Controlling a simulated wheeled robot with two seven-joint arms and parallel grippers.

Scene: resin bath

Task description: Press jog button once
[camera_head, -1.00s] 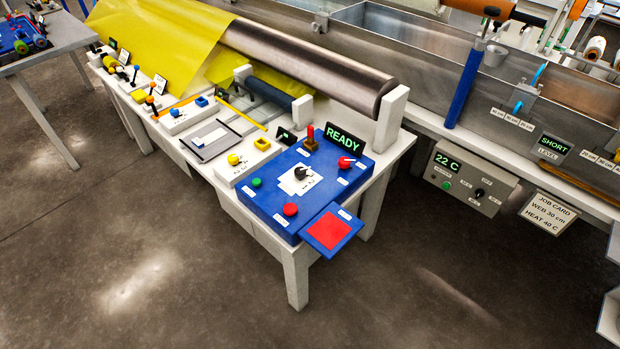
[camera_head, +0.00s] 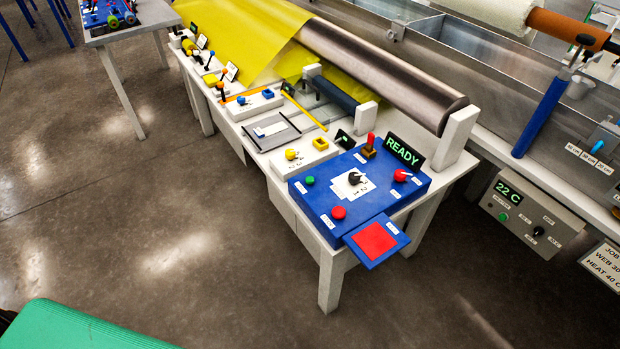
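A blue control panel (camera_head: 318,206) sits on the near end of a white bench, with a lit READY display (camera_head: 404,152) behind it. It carries a green button (camera_head: 310,181), a red button (camera_head: 339,213), a black knob (camera_head: 354,179) on a white plate, a red lever (camera_head: 371,141) and a red knob (camera_head: 401,175). A red square pad (camera_head: 374,240) is on a blue plate at its front. A yellow button (camera_head: 291,154) is on a white box beside the panel. The labels are too small to read, so I cannot tell which is jog. Neither gripper is in view.
A large metal roller (camera_head: 385,70) with yellow film (camera_head: 235,35) runs along the bench. A metal bath with a control box (camera_head: 526,219) is at the right. A green surface (camera_head: 80,327) fills the lower left corner. The floor before the bench is clear.

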